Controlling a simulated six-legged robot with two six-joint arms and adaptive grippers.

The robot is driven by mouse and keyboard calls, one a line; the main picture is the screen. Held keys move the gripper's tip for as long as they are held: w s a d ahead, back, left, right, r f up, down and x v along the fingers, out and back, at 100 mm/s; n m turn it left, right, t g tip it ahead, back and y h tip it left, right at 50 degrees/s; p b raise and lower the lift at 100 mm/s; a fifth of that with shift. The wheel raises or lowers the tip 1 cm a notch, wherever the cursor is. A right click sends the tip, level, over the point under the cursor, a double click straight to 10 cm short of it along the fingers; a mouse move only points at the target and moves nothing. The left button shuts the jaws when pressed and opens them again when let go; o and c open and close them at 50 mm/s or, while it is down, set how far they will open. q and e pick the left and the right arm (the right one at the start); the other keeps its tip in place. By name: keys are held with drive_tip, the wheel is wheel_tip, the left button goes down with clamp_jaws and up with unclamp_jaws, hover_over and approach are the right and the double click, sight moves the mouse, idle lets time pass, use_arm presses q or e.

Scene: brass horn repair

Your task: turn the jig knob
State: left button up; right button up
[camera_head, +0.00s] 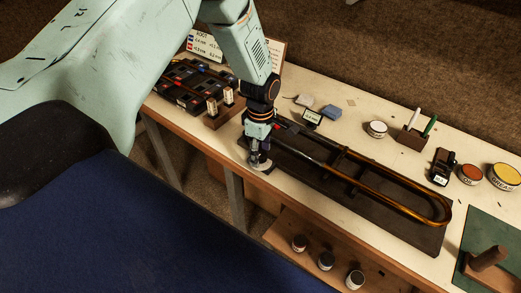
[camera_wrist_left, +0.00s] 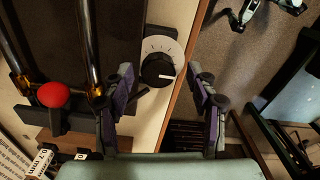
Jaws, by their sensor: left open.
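The jig knob is black with a white pointer line and sits on a round white dial with tick marks. In the left wrist view the knob (camera_wrist_left: 157,70) shows between my left gripper's fingertips (camera_wrist_left: 161,77), which are spread apart. In the head view my left gripper (camera_head: 260,159) points down over the white dial (camera_head: 264,168) at the near left end of the jig; the gripper hides the knob there. I cannot tell how far the fingertips are above the knob. My right gripper is not in view.
The jig's dark base (camera_head: 350,192) carries a long brass slide (camera_head: 392,199). The table's front edge is close.

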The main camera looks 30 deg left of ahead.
use_arm(q)
drive_tip(key=shift+w, duration=0.1)
drive_tip(key=shift+c, duration=0.3)
drive_tip(key=shift+w+f, duration=0.1)
drive_tip(key=c, duration=1.1)
